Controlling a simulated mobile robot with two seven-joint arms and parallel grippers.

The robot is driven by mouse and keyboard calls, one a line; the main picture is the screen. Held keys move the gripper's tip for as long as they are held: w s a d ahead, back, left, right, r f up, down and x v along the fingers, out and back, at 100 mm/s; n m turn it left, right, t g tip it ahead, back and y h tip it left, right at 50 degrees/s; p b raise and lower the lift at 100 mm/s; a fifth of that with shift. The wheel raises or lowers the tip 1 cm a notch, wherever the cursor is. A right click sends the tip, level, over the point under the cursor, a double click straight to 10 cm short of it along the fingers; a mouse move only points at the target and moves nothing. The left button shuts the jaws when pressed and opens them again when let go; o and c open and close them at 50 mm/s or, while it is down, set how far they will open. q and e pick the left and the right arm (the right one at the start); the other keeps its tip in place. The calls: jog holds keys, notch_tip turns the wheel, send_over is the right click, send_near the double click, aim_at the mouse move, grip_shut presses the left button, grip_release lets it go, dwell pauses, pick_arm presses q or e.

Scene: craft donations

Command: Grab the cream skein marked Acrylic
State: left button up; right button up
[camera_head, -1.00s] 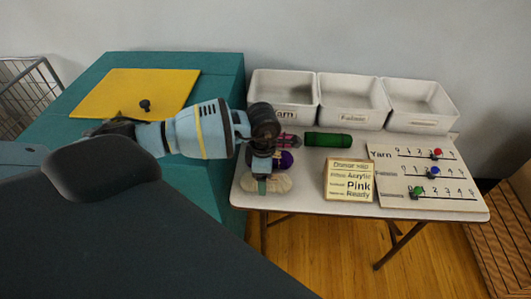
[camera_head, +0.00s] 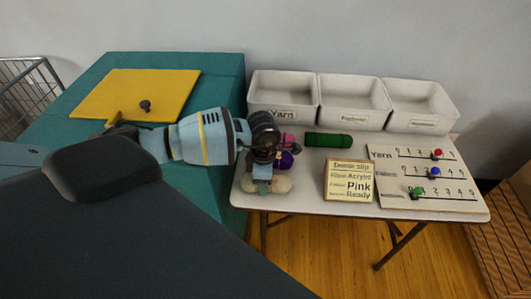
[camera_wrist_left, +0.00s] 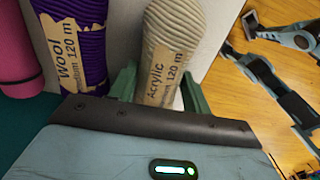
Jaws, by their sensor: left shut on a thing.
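The cream skein (camera_head: 282,185) lies at the table's front left edge. In the left wrist view the cream skein (camera_wrist_left: 172,42) has a tan label reading Acrylic, 120 m. My left gripper (camera_head: 263,184) is over it from above. Its green fingers, also in the left wrist view (camera_wrist_left: 160,90), stand on either side of the skein and are shut on it. The gripper hides the skein's middle in the head view. A purple skein (camera_wrist_left: 72,45) marked Wool, 120 m lies beside it; it also shows in the head view (camera_head: 285,160). My right gripper is not in view.
A pink roll (camera_wrist_left: 14,50) lies past the purple skein. A green roll (camera_head: 328,140) lies behind. A card (camera_head: 349,181) and a slider board (camera_head: 440,195) are to the right. White bins (camera_head: 283,113), the left one marked Yarn, line the back.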

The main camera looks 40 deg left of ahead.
pick_arm(q)
jog(key=shift+r, duration=0.15)
jog(key=shift+r, duration=0.6)
jog(key=shift+s+d+r, duration=0.15)
jog(key=shift+s+r, duration=0.05)
jog(key=shift+r, duration=0.9)
jog(key=s+d+r, duration=0.1)
jog(key=s+d, duration=0.7)
jog(key=s, duration=0.5)
jog(key=shift+d+r, duration=0.15)
jog(key=shift+s, duration=0.1)
